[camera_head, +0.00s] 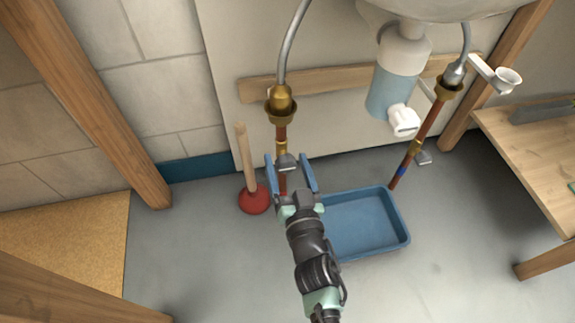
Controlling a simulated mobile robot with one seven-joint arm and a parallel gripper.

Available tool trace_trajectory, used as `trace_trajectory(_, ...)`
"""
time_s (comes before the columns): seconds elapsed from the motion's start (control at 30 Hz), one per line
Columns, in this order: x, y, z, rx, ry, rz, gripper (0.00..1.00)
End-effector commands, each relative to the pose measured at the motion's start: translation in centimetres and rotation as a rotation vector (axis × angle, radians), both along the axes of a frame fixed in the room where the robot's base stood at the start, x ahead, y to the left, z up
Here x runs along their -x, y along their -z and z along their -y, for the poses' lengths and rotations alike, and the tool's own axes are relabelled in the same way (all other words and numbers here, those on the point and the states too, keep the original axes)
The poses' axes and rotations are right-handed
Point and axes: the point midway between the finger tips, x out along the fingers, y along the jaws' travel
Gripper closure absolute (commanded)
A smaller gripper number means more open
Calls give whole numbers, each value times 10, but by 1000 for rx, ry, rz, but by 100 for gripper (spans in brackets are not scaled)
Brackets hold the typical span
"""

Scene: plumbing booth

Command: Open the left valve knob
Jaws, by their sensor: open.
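The left valve knob (286,162) is a small grey handle on the copper pipe below the brass fitting at the left of the sink. My gripper (287,158) is open, with its two blue fingers on either side of this knob in the picture. I cannot tell whether the fingers touch it or how far they reach in depth. My wrist and gripper body hide the lower part of the left pipe.
A red plunger (254,200) with a wooden handle stands close to the left of my gripper. A blue tray (406,243) lies on the floor to the right, partly behind my arm. A white drain trap (403,121) hangs under the sink. A wooden bench (520,150) is at the right.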

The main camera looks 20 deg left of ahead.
Motion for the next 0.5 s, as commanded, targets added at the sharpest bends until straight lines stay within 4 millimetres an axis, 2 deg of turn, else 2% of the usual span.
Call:
trace_trajectory(0.23, 0, 0, 0, 0, 0, 0, 19)
trace_trajectory(0.5, 0, 0, 0, 0, 0, 0, 68)
